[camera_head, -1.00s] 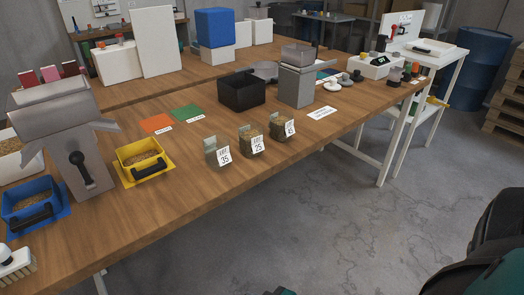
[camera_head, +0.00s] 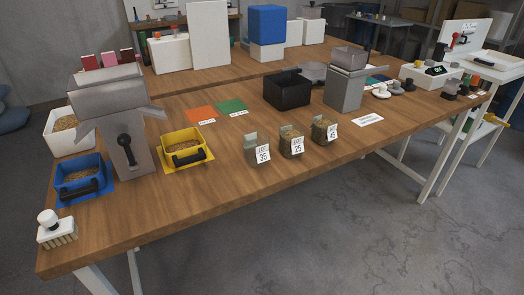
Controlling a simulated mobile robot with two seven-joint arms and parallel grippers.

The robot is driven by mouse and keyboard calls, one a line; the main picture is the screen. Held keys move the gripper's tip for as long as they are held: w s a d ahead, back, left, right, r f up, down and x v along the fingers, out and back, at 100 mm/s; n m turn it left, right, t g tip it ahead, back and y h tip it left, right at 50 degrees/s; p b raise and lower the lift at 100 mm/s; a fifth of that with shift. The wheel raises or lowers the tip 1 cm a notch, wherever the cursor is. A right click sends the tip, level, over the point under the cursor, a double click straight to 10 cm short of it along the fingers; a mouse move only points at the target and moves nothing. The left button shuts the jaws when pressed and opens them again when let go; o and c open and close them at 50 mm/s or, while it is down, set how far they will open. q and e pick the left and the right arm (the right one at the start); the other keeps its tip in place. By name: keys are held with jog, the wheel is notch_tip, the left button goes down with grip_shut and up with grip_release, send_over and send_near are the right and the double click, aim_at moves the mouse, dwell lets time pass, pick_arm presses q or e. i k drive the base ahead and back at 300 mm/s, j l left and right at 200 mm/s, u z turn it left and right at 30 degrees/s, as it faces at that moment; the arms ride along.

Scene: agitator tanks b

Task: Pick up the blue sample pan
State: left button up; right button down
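The blue sample pan (camera_head: 81,181) sits on a blue mat (camera_head: 105,191) near the left end of the wooden table. It has a black handle at its front and holds tan grain. It stands left of the grey metal splitter (camera_head: 122,140), which has a black lever. A similar yellow pan (camera_head: 184,149) with grain sits on a yellow mat at the splitter's right. Neither of my grippers shows in the current view.
A white-handled brush (camera_head: 57,229) stands at the table's front left corner. A white bin (camera_head: 68,130) of grain is behind the blue pan. Labelled sample containers (camera_head: 291,142) stand along the front edge. The table front (camera_head: 190,205) is clear.

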aim_at(85, 175)
jog(key=u, duration=1.25)
